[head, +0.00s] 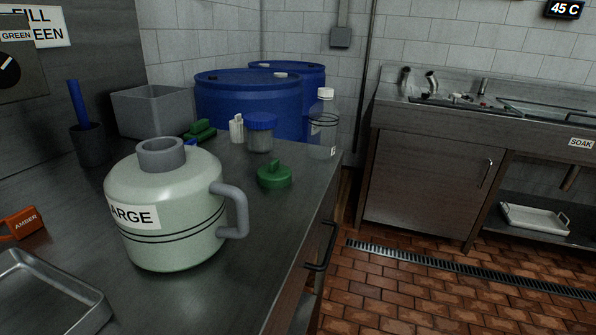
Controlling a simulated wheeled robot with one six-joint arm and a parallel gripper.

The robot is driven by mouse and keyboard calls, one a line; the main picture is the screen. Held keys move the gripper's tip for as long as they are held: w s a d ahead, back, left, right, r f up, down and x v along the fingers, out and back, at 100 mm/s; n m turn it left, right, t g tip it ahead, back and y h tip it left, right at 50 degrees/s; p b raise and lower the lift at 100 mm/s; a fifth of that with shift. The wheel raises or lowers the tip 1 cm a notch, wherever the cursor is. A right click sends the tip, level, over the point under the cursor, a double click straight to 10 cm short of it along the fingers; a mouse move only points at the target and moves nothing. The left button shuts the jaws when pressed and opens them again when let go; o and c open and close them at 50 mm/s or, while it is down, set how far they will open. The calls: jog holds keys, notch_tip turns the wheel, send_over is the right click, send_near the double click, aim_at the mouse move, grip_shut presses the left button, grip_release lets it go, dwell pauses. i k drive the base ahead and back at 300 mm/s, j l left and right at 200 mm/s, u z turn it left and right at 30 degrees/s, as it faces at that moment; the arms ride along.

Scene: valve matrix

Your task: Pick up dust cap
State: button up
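A round green cap with a small knob on top (274,176), which looks like the dust cap, lies on the steel counter (255,235). It is right of the large jug and close to the counter's right edge. Its top and near side are in clear view, with nothing in front of it. My gripper is not in view.
A pale green jug (165,215) with a grey handle stands left of the cap. Behind are a blue-lidded jar (260,135), a clear bottle (324,125), green items (200,131), a grey bin (152,112) and blue drums (248,100). A metal tray (90,318) lies front left. Tiled floor lies right.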

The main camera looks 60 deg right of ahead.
aim_at(273, 175)
jog(key=z, duration=1.35)
